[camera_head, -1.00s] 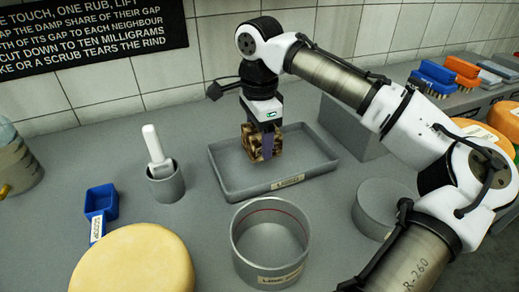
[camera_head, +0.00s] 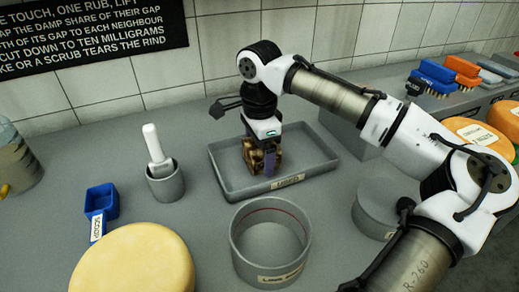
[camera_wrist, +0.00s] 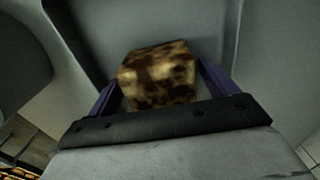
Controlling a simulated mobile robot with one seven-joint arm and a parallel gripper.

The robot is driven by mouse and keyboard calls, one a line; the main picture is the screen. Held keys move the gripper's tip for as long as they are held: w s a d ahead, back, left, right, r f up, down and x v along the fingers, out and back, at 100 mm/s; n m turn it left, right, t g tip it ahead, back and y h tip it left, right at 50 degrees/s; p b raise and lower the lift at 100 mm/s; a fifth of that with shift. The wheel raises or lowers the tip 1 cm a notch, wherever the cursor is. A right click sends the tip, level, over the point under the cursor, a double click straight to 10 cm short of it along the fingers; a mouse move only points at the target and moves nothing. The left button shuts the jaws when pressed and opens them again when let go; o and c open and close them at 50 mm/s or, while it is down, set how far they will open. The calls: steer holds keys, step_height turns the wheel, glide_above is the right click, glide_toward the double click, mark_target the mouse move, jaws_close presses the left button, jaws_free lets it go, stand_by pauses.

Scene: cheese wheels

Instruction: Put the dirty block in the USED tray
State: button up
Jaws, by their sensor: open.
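The dirty block (camera_head: 249,158), brown-and-cream mottled, is low in the grey tray (camera_head: 322,163), seemingly on its floor. In the wrist view, the block (camera_wrist: 158,75) lies between the two fingers of my gripper (camera_wrist: 160,85), which are open with a narrow gap showing on each side. The block's underside is hidden.
A round grey container (camera_head: 270,245) stands in front of the tray, and a grey round lidded shape (camera_head: 378,205) is at its right. A cup with a white-handled tool (camera_head: 165,180), a blue scoop (camera_head: 101,203) and a cheese wheel (camera_head: 135,262) are at left.

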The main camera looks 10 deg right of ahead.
step_height(320, 180, up, 12)
stand_by(0.6)
steer(key=shift+d+r, duration=0.1)
